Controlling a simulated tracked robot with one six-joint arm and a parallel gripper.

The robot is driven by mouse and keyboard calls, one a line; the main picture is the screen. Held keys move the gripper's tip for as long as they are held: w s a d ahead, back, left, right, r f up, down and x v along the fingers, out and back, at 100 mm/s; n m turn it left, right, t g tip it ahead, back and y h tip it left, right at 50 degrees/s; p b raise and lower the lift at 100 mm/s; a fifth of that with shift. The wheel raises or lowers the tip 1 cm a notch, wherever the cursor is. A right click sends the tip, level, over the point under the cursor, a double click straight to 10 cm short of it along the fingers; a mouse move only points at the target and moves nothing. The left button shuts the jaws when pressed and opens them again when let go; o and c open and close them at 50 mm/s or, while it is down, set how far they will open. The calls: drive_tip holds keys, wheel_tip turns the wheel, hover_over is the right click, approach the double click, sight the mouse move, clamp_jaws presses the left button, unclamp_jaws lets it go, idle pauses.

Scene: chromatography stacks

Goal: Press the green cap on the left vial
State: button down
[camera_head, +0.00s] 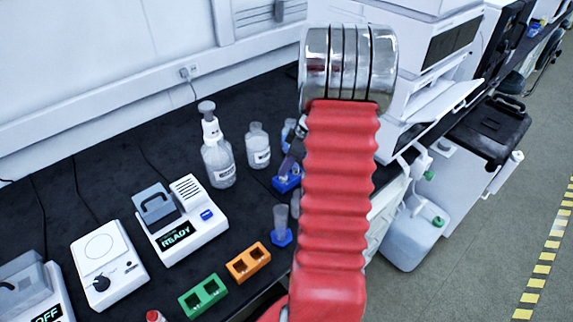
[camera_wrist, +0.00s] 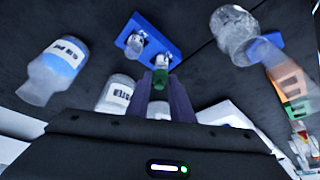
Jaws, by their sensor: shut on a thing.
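My gripper (camera_wrist: 163,92) is shut on a small green cap (camera_wrist: 160,78), held between its fingertips. A blue rack (camera_wrist: 164,31) holds two small clear vials in the wrist view. One vial (camera_wrist: 135,41) stands at the picture's left with no green cap visible on it. The other vial (camera_wrist: 161,61) is directly beyond the green cap; I cannot tell whether cap and vial touch. In the head view the blue rack (camera_head: 284,184) is partly hidden by my arm, and my gripper (camera_head: 290,163) shows only as a dark shape above it.
A bottle with blue liquid (camera_wrist: 62,61), another labelled bottle (camera_wrist: 115,93) and a clear cylinder (camera_wrist: 238,28) stand around the rack. Orange (camera_head: 248,262) and green (camera_head: 203,296) holders and a READY device (camera_head: 186,240) are on the black bench.

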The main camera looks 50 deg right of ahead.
idle(0.8)
drive_tip(key=c, duration=1.5)
unclamp_jaws()
drive_tip(key=shift+o, duration=0.5)
drive_tip(key=o, duration=0.4)
drive_tip(key=shift+r, duration=0.1)
drive_tip(key=shift+r, duration=3.4)
drive_tip(key=shift+c, duration=0.2)
clamp_jaws()
